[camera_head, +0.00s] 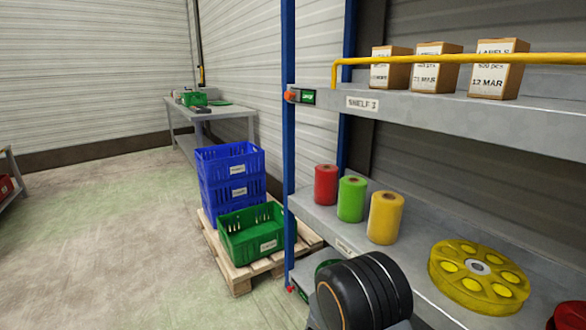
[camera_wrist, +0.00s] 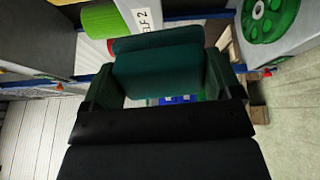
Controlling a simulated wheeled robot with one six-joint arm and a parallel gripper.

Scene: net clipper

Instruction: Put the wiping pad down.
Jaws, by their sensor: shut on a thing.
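The wiping pad (camera_wrist: 158,48) is a dark teal block in the wrist view. My gripper (camera_wrist: 160,72) is shut on it, with one dark finger at each side. The pad is held in front of the shelving, and I cannot tell whether it touches anything. In the head view a black rounded part of my arm shows at the bottom, while the gripper and pad are not visible there.
Shelving at the right bears red (camera_head: 326,185), green (camera_head: 352,199) and yellow (camera_head: 385,218) rolls, a yellow wheel (camera_head: 479,277) and label boxes (camera_head: 498,70). A blue post (camera_head: 288,130) edges it. Crates (camera_head: 252,236) stand on a pallet; a table (camera_head: 232,113) is behind.

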